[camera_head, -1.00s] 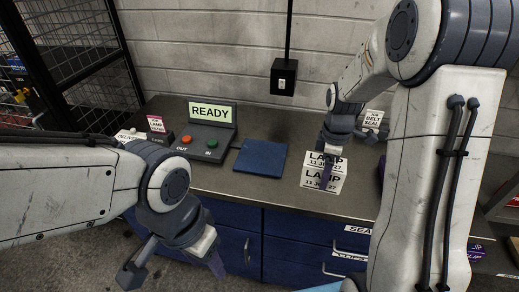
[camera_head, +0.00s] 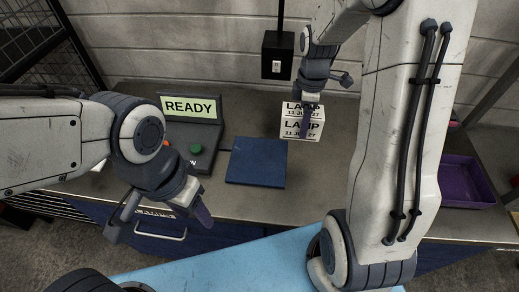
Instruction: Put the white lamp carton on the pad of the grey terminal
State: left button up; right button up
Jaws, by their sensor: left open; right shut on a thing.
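The white lamp carton (camera_head: 301,129), marked LAMP, is in my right gripper (camera_head: 312,108), to the right of and a little behind the pad. My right gripper is shut on it from above. I cannot tell if the carton's bottom touches the counter. The grey terminal (camera_head: 208,135) shows READY on its screen and has a green button. Its dark blue pad (camera_head: 257,162) lies flat and bare to the right of the buttons. My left gripper (camera_head: 160,225) is open and empty in front of the counter's front edge. My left arm hides the terminal's left part.
A black box on a pole (camera_head: 277,55) stands behind the pad by the wall. A purple tray (camera_head: 466,182) lies at the right. The counter (camera_head: 310,185) is clear between pad and my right arm. A light blue surface (camera_head: 225,262) is at the front.

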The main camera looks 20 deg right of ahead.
jog(key=a+f, duration=0.2)
jog(key=a, duration=0.1)
jog(key=s+a+f+p, duration=0.1)
jog(key=a+f, duration=0.1)
jog(key=a, duration=0.2)
jog(key=s+a+f+p, duration=0.1)
jog(key=a+f, duration=0.1)
jog(key=a, duration=0.1)
jog(key=shift+s+a+f, duration=0.1)
jog(key=shift+a, duration=0.1)
notch_tip(320, 180, down, 4)
jog(key=shift+s+r+p, duration=0.1)
jog(key=shift+p, duration=0.3)
jog(key=shift+f, duration=0.2)
jog(key=shift+f, duration=0.2)
jog(key=o, duration=1.4)
jog(key=shift+r, duration=0.1)
